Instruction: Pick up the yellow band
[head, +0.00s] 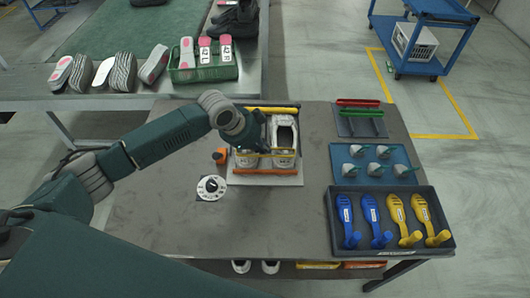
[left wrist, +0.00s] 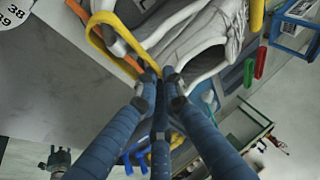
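A pair of white shoes (head: 284,140) stands on a light plate on the table. The yellow band (head: 266,155) crosses the front part of the shoes. In the left wrist view the yellow band (left wrist: 94,36) forms a long loop whose strands run together at my fingertips. My left gripper (head: 245,148) is above the left shoe and hides much of it. In the left wrist view its blue fingers (left wrist: 159,78) are close together at the band's end and look shut on it. A dark hand-like shape, possibly my right gripper (left wrist: 55,160), shows small at the lower left of that view.
An orange bar (head: 265,171) lies before the shoes, a yellow bar (head: 272,109) behind. A white dial (head: 211,188) and orange block (head: 220,156) are left of them. To the right are a tool tray (head: 338,244), a blue mat (head: 338,178) and red and green bars (head: 358,103). The table's front left is clear.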

